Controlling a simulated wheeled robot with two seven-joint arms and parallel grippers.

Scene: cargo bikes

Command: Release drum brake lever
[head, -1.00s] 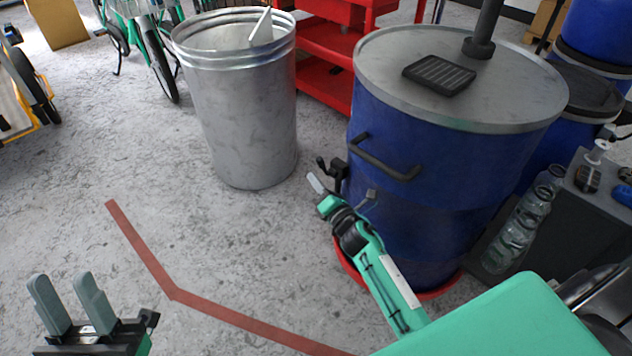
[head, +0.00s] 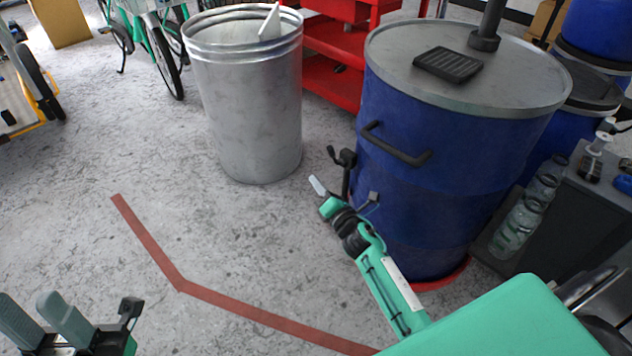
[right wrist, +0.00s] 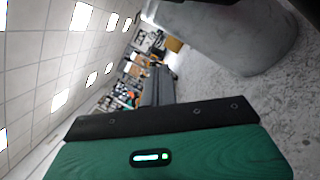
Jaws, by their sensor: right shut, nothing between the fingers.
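The blue drum (head: 440,185) with a grey metal lid stands right of centre in the head view, in a red base ring (head: 455,275). A curved black handle (head: 397,148) is on its side. A small black lever-like part (head: 344,160) sticks out at the drum's left edge; I cannot tell surely that it is the brake lever. My right gripper (head: 317,186) is shut and empty, just below and left of that part, apart from it in the picture. My left gripper (head: 40,318) is open and empty at the bottom left, partly cut off. The right wrist view shows neither the fingers nor the lever.
A galvanised metal bin (head: 248,110) stands left of the drum, with a red shelf cart (head: 335,75) behind. Bottles (head: 520,222) and a dark cabinet (head: 570,235) are at the right.

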